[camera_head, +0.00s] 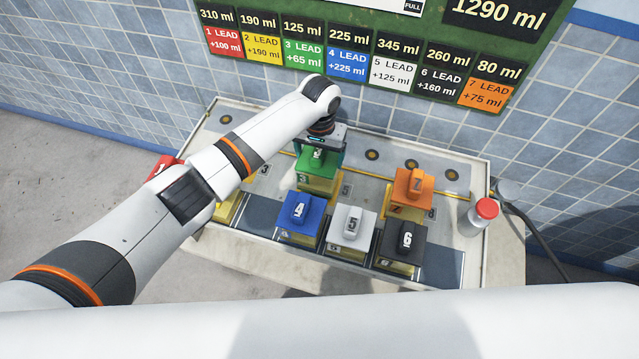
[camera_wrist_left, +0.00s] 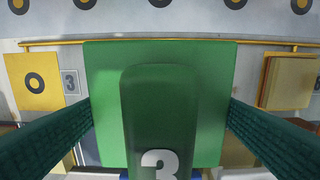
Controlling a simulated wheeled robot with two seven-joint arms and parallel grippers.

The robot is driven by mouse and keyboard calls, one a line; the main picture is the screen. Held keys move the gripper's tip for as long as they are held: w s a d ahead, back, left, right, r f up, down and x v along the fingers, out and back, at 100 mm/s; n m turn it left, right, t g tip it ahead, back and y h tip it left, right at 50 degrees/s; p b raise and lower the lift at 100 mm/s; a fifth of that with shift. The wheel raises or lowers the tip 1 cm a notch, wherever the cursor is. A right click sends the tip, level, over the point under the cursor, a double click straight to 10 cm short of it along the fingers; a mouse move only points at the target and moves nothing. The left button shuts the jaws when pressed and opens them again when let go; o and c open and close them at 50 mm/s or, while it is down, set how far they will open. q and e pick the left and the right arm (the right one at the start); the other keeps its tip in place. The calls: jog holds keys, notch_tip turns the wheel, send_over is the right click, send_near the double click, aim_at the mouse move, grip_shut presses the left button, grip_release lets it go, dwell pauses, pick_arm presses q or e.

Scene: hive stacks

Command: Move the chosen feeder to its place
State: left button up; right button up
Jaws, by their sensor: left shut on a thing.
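The green feeder (camera_head: 319,166), marked 3, is under my left gripper (camera_head: 318,146) at the back middle of the bench. In the left wrist view the green feeder (camera_wrist_left: 210,105) fills the middle, with its raised handle and white 3. The two dark green fingers of the left gripper (camera_wrist_left: 160,112) stand at its left and right sides, shut on it. A yellow base shows below it in the head view; I cannot tell if they touch. The blue 4 (camera_head: 299,212), white 5 (camera_head: 349,228), black 6 (camera_head: 401,243) and orange 7 (camera_head: 412,190) feeders sit upright on yellow bases. My right gripper is not in view.
A red feeder (camera_head: 163,167) is partly hidden behind my left arm. A red-capped cylinder (camera_head: 481,214) stands at the bench's right end. The wall board (camera_head: 345,60) lists leads and volumes. An empty yellow pad (camera_wrist_left: 34,82) lies left of the green feeder.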

pick_arm(q)
jog(key=shift+f+b, duration=0.3)
jog(key=shift+f, duration=0.65)
jog(key=shift+f, duration=0.1)
jog(key=shift+f, duration=0.15)
jog(key=o, duration=1.3)
